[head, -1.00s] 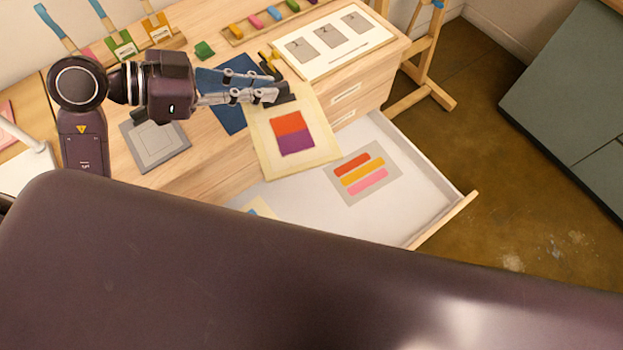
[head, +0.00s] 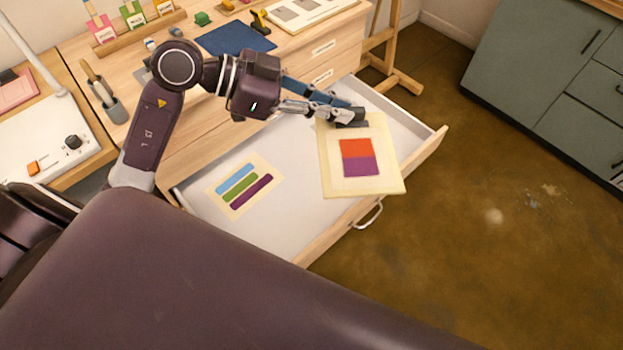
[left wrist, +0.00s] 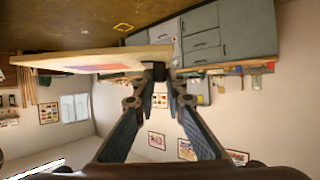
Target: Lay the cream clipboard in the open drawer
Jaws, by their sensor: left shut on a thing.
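The cream clipboard (head: 336,180) carries a sheet with an orange and purple block and has a dark clip at its top. My left gripper (head: 350,114) is shut on its clip end. The clipboard is over the right part of the open drawer (head: 292,190), and its near end overlaps the drawer's front edge in the head view. It seems to be held above the drawer floor; the gap is hard to judge. In the left wrist view the clipboard (left wrist: 95,58) shows nearly edge-on, pinched at the fingertips (left wrist: 159,72). My right gripper is not in view.
A card with blue, green and purple stripes (head: 232,198) lies in the drawer's left part. The drawer's white floor between card and clipboard is bare. A blue mat (head: 235,38) lies on the tabletop. An easel (head: 392,72) stands behind the drawer.

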